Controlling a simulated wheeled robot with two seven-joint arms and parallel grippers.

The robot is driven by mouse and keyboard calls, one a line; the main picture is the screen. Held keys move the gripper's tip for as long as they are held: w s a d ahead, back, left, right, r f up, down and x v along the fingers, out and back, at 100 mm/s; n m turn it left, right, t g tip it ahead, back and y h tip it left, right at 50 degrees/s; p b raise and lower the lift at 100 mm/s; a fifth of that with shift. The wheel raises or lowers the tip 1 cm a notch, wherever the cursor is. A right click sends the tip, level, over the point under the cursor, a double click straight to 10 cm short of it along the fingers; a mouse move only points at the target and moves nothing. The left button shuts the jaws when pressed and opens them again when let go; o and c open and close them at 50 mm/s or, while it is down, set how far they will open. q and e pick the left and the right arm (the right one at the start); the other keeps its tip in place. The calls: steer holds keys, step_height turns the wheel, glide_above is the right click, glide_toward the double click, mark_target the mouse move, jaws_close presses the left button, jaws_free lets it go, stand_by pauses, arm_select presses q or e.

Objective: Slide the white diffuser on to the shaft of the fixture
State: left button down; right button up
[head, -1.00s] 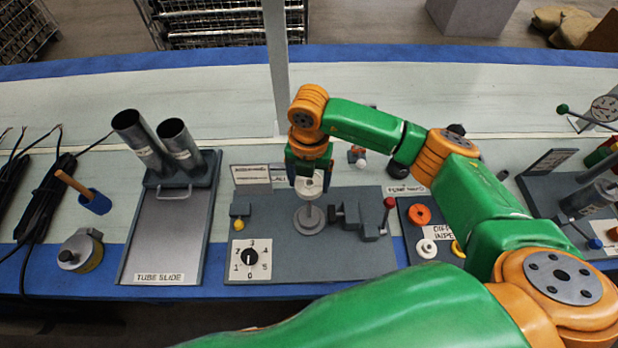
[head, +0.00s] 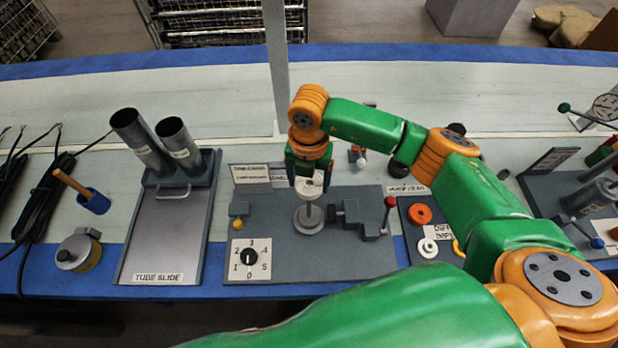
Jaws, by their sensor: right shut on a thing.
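The fixture is a grey base plate (head: 340,262) with an upright shaft (head: 308,212) on a round grey foot. My right gripper (head: 309,178) points down over the shaft and is shut on the white diffuser (head: 310,187). The diffuser is level at the top of the shaft; from this angle I cannot tell whether the shaft tip is inside its hole. A clamp with a red-knobbed lever (head: 388,203) stands to the right of the shaft. My left gripper is out of view.
A dial plate (head: 249,259) and a yellow button (head: 238,224) lie left of the shaft. A tube slide (head: 165,235) with two metal tubes stands further left. A tray with an orange ring (head: 420,214) and a white ring (head: 427,248) is to the right.

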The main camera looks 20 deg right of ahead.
steer(key=shift+f+b, duration=0.9)
steer(key=shift+f, duration=0.25)
steer(key=o, duration=1.2)
steer(key=shift+o, duration=0.2)
step_height(320, 180, up, 7)
steer(key=shift+r+b, duration=0.15)
steer(key=shift+b, duration=0.35)
